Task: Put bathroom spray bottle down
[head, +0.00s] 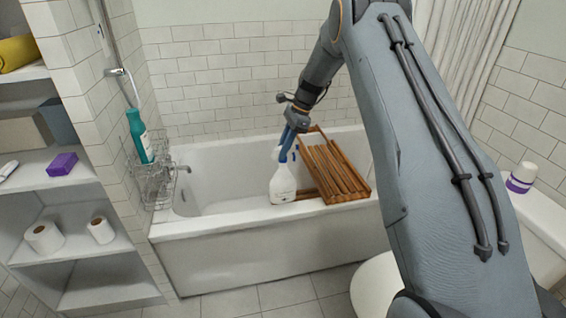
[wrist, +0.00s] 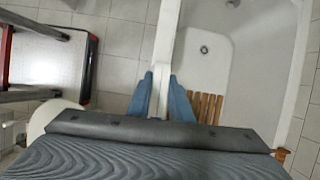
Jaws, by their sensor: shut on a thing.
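The bathroom spray bottle (head: 283,186) is white with a blue top. It is upright at the front rim of the bathtub (head: 215,225), left of a wooden slatted rack (head: 340,172). I cannot tell whether its base touches the rim. My gripper (head: 285,146) points down from above and is shut on the bottle's top. In the wrist view my gripper's blue fingers (wrist: 162,97) stand a little apart over the white tub rim (wrist: 165,45).
A wire caddy (head: 157,182) with a teal bottle (head: 139,136) hangs at the tub's left end. Shelves with paper rolls (head: 44,238) and a purple box (head: 62,163) stand at left. The toilet (head: 375,287) is in front of the tub. The front rim left of the bottle is clear.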

